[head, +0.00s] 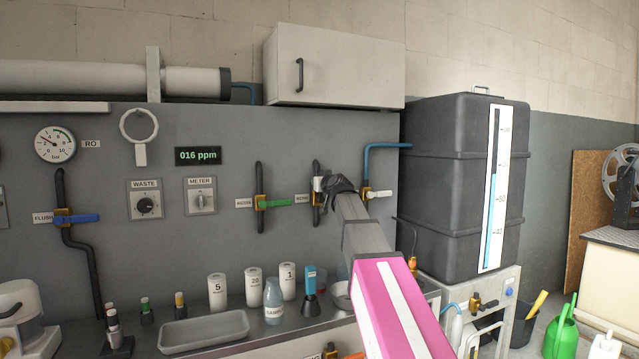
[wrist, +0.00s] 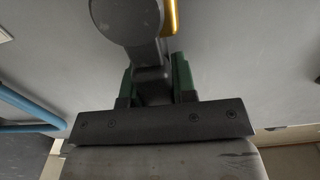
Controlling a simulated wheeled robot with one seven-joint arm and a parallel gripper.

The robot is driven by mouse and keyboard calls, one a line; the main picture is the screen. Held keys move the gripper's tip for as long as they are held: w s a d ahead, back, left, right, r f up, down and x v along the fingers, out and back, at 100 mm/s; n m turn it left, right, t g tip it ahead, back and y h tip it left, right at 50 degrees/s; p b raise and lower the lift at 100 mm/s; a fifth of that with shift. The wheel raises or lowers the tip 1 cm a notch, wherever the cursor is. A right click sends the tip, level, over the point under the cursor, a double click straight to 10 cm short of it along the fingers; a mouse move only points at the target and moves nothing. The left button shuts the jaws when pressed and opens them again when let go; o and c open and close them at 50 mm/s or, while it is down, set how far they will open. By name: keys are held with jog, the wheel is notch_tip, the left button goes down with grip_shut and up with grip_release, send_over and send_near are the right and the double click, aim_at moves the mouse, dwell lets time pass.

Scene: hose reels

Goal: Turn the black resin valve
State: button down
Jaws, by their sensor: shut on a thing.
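The black resin valve is mostly hidden by my gripper (head: 337,184) in the head view, on the grey panel at the black vertical pipe (head: 316,208). In the wrist view its dark lever (wrist: 147,52) runs down from a rounded dark end, with a yellow brass strip beside it. The lever sits between the green-edged fingers of my gripper (wrist: 155,84), which are shut on it. The lever's exact angle is hard to read in the head view.
A green-handled valve (head: 273,204) is left of my gripper, and a white-handled valve (head: 380,194) is close on its right. A display (head: 198,156) reads 016 ppm. Bottles and a grey tray (head: 204,331) stand on the bench below. A black tank (head: 452,185) is at right.

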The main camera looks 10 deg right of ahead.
jog(key=c, duration=0.9)
grip_release()
jog(key=v, duration=1.1)
jog(key=shift+a, duration=0.1)
